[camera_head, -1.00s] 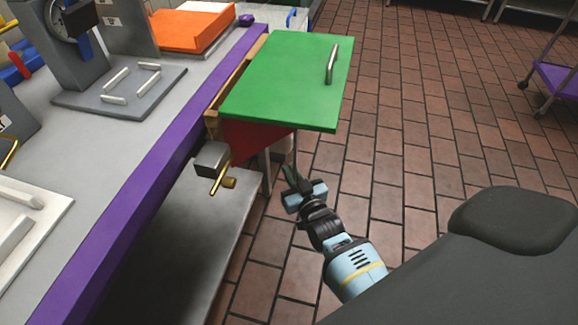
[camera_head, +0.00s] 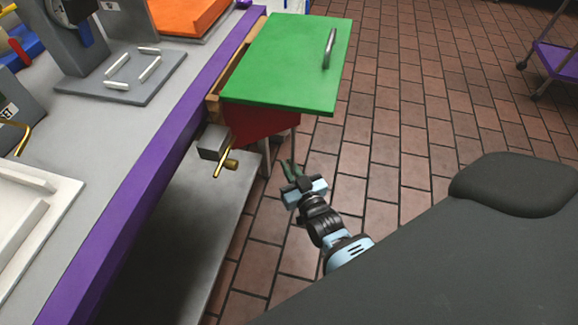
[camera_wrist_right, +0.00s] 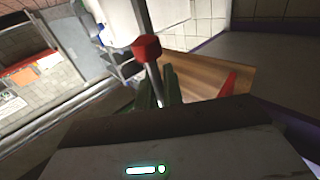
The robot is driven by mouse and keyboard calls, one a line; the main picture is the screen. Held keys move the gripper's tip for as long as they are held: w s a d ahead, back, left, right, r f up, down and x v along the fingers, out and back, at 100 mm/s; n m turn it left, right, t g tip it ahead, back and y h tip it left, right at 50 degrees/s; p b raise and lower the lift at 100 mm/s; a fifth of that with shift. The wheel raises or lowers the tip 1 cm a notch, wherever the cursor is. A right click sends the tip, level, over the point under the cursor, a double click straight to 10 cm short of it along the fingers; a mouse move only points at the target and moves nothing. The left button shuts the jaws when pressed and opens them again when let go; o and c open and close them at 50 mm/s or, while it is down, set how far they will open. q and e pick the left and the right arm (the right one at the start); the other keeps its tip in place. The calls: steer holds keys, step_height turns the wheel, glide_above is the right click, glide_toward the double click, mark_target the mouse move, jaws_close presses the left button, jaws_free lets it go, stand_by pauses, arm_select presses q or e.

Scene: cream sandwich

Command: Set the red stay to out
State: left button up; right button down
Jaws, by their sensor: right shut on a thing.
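The red stay (camera_head: 258,122) shows as a red panel under the green leaf (camera_head: 285,62); the leaf hides most of it. The leaf stands out level from the counter's edge and has a grey handle on top. A thin grey rod (camera_head: 293,143) hangs below the leaf near its front. In the right wrist view a grey rod with a red block (camera_wrist_right: 147,48) runs down between the green fingers. My right gripper (camera_head: 288,170) is below the leaf, shut on the rod, which seems part of the stay. My left gripper is out of view.
A grey box with a brass lever (camera_head: 224,164) juts from the counter front, left of my right gripper. The purple-edged counter (camera_head: 130,215) runs along the left, with a lower shelf (camera_head: 185,235) beneath.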

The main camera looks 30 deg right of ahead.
steer(key=shift+s+d+f+h, duration=0.1)
steer(key=shift+d+h, duration=0.05)
steer(key=shift+d, duration=0.3)
steer(key=shift+s+d+h, duration=0.1)
steer(key=shift+d+h, duration=0.05)
steer(key=shift+d, duration=0.25)
steer(key=c, duration=1.5)
jaws_free()
steer(key=shift+s+d, duration=0.2)
steer(key=shift+s, duration=0.05)
steer(key=shift+a, duration=0.1)
steer(key=shift+w+a, duration=0.15)
steer(key=s, duration=0.7)
steer(key=shift+s+a+p, duration=0.35)
steer(key=shift+s, duration=0.05)
